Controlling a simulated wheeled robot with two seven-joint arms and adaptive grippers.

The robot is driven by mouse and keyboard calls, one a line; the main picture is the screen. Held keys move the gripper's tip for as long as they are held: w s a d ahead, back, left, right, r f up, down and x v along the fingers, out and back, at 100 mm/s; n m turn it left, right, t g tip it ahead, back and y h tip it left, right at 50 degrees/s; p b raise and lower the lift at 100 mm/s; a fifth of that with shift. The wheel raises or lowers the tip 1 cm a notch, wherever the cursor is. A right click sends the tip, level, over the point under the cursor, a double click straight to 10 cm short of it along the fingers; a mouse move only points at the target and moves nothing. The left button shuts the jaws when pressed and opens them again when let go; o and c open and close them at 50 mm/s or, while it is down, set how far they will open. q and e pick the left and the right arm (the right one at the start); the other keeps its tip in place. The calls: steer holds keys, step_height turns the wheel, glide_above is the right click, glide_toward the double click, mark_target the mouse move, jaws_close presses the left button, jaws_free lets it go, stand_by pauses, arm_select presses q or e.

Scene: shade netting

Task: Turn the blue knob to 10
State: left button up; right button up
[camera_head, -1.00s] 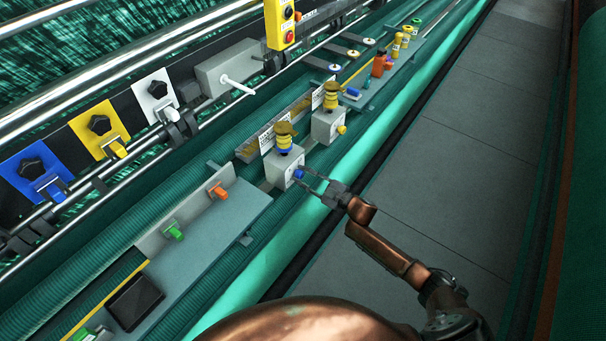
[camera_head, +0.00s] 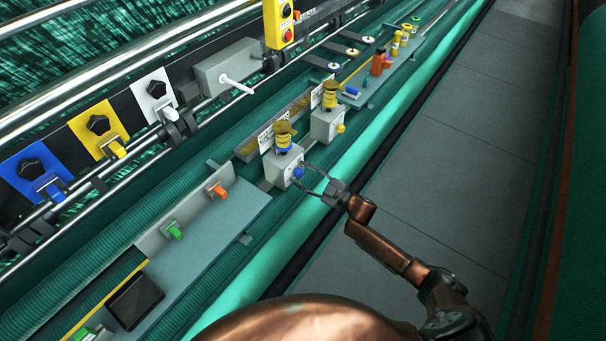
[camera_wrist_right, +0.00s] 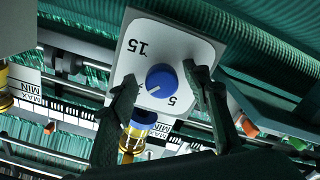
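The blue knob (camera_head: 298,173) sits on the front of a pale grey box (camera_head: 277,169) with a yellow-and-blue top. In the right wrist view the knob (camera_wrist_right: 162,80) is on a white dial plate (camera_wrist_right: 172,42) seen upside down, with "15" at upper left and "5" at lower right. Its white mark points to the lower left; no "10" is readable, and a finger covers part of the plate there. My right gripper (camera_head: 304,176) is open, its fingers on either side of the knob with gaps visible in the wrist view (camera_wrist_right: 160,76). My left gripper is out of view.
A similar box with a yellow knob (camera_head: 341,128) stands just behind. A grey shelf with green (camera_head: 174,231) and orange (camera_head: 218,191) clips lies to the left. A light green roll (camera_head: 262,262) runs below my right gripper. The grey floor at right is clear.

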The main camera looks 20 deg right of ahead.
steer(key=shift+s, duration=0.15)
steer(key=v, duration=1.1)
steer(key=shift+s+d, duration=0.3)
